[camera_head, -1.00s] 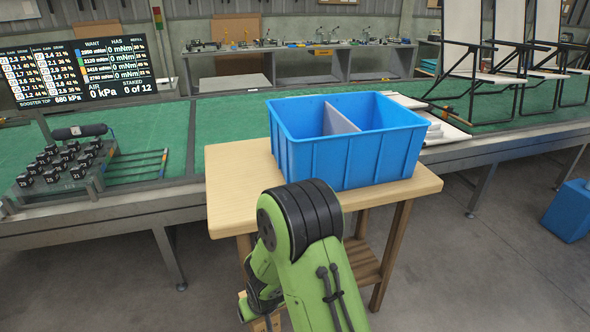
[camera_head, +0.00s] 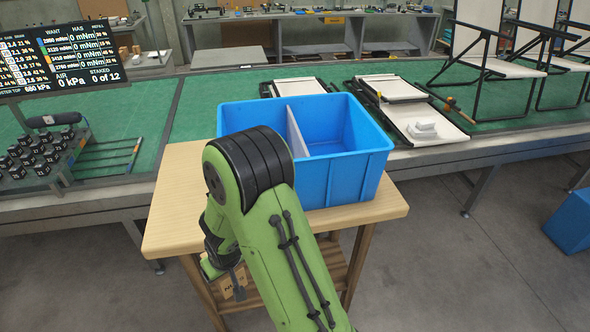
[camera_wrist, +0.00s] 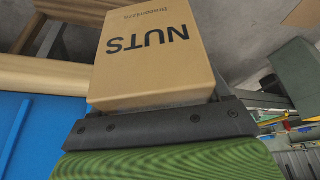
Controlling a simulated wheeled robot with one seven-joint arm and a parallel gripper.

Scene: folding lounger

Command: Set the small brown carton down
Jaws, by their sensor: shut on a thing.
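The small brown carton (camera_wrist: 145,62), marked NUTS, is held in my gripper (camera_wrist: 160,122), which is shut on it in the wrist view. In the head view only a small part of the carton (camera_head: 234,287) shows beside my green arm, at the front of the wooden table (camera_head: 372,208) and below the level of its top. My gripper (camera_head: 236,272) is mostly hidden there by the arm. I cannot tell whether the carton touches anything beneath it.
A blue divided bin (camera_head: 345,175) stands on the table; the compartments look empty where visible. The table has a slatted lower shelf (camera_head: 325,262). Behind runs a green-topped conveyor (camera_head: 200,110) with folded loungers (camera_head: 415,118). A rack of black blocks (camera_head: 38,155) stands left.

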